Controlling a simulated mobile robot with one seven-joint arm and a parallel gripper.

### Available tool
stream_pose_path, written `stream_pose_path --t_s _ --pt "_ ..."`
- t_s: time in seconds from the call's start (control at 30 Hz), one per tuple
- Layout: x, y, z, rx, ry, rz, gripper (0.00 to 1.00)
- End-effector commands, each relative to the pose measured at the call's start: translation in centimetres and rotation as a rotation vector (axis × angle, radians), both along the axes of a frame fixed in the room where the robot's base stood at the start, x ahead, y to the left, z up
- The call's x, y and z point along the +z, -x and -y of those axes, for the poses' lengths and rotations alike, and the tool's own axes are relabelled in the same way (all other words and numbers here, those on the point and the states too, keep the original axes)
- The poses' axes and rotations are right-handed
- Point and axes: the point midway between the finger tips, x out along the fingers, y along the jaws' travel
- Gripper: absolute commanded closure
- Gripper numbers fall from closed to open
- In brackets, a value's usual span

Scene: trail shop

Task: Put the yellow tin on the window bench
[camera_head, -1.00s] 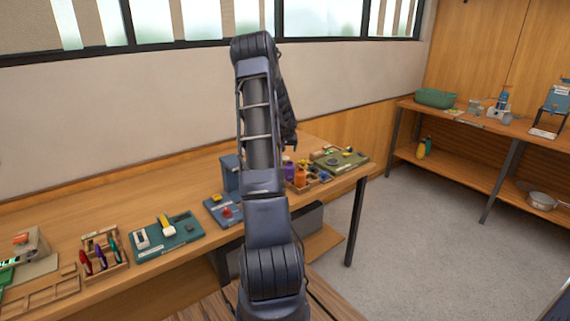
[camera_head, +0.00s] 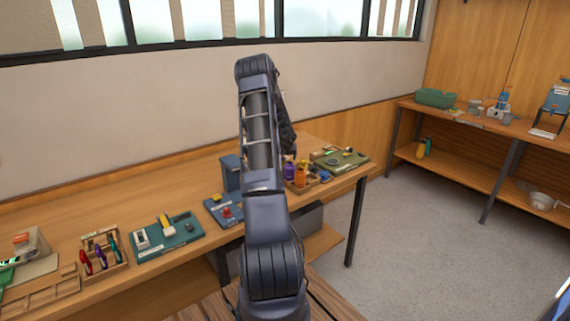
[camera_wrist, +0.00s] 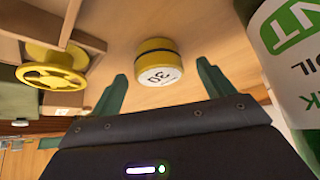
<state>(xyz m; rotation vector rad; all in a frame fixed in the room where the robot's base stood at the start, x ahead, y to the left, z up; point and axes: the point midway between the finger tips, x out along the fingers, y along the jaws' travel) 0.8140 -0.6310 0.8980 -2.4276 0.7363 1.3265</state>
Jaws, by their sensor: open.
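The yellow tin (camera_wrist: 157,68) has a dark band and a pale end marked "30". In the wrist view it sits on a wooden surface just beyond the fingertips, roughly centred between them. My gripper (camera_wrist: 162,82) is open, with its two green fingers apart and nothing between them. In the head view my arm hides the gripper, and I cannot make out the tin there. The long wooden bench (camera_head: 110,205) under the window runs across the left and middle of the head view.
A green labelled bottle (camera_wrist: 292,60) stands close to the right finger. A yellow wheel-shaped thing (camera_wrist: 55,70) is at the left. Along the bench are a pen rack (camera_head: 105,253), a teal tray (camera_head: 165,240) and a green mat (camera_head: 340,161). Another shelf unit (camera_head: 480,123) stands right.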

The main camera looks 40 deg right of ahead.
Motion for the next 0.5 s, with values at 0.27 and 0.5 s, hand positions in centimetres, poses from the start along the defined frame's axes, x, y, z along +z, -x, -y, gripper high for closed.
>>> stream_pose_path --t_s 0.27,0.5 --pt "-1.27 -0.69 0.45 0.000 0.000 0.000 0.19" --pt "-1.25 -0.68 0.44 0.000 0.000 0.000 0.31"
